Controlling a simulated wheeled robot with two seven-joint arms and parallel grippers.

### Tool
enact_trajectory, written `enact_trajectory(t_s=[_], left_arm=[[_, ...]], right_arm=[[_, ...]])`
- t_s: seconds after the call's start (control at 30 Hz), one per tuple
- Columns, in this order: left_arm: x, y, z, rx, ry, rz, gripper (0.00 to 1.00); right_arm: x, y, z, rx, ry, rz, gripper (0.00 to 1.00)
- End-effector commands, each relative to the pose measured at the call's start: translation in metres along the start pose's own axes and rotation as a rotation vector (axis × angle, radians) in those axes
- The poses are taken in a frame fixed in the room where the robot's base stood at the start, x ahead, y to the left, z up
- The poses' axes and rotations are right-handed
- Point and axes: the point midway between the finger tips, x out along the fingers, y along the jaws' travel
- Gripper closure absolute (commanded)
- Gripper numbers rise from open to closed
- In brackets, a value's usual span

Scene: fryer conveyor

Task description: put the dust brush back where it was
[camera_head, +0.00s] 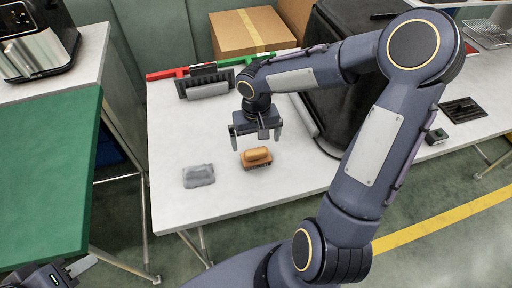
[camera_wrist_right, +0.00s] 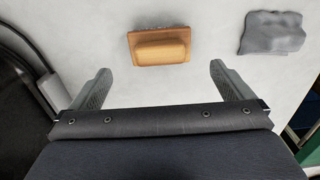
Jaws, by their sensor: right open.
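The dust brush (camera_head: 257,155), with an orange-brown wooden top and dark bristles beneath, lies on the white table (camera_head: 240,195). My right gripper (camera_head: 257,141) is open and empty just above and behind the brush in the head view. In the right wrist view the brush (camera_wrist_right: 160,46) lies beyond the two spread fingertips, roughly centred between them and not touched. My left gripper (camera_head: 75,268) shows only partly at the bottom left corner, and its opening is unclear.
A crumpled grey cloth (camera_head: 198,176) lies left of the brush. A dark rack-like holder (camera_head: 206,82) stands at the back, near a cardboard box (camera_head: 250,32). A black machine (camera_head: 335,100) is to the right. A green-topped table (camera_head: 45,180) is at left.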

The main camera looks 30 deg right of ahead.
Motion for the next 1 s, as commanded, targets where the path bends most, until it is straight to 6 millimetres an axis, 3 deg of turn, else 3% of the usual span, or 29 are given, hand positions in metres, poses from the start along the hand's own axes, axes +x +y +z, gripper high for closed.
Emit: enact_trajectory(t_s=[0.1, 0.33, 0.43, 0.57, 0.7, 0.83, 1.0], left_arm=[[-0.001, 0.001, -0.001, 0.000, 0.000, 0.000, 0.64], [-0.002, 0.001, -0.001, 0.000, 0.000, 0.000, 0.64], [-0.002, 0.001, -0.001, 0.000, 0.000, 0.000, 0.64], [-0.002, 0.001, -0.001, 0.000, 0.000, 0.000, 0.64], [-0.002, 0.001, -0.001, 0.000, 0.000, 0.000, 0.64], [-0.001, 0.001, -0.001, 0.000, 0.000, 0.000, 0.64], [-0.002, 0.001, -0.001, 0.000, 0.000, 0.000, 0.64]], right_arm=[[-0.023, 0.000, -0.001, 0.001, 0.004, 0.000, 0.00], [-0.046, 0.001, 0.002, -0.002, 0.003, 0.001, 0.00], [-0.058, 0.004, 0.013, -0.012, 0.022, 0.000, 0.00], [-0.082, 0.012, 0.049, -0.032, 0.081, -0.025, 0.00], [-0.103, 0.017, 0.099, -0.049, 0.179, -0.117, 0.00], [-0.111, 0.013, 0.138, -0.061, 0.281, -0.241, 0.00], [-0.112, 0.004, 0.166, -0.078, 0.381, -0.376, 0.00]])
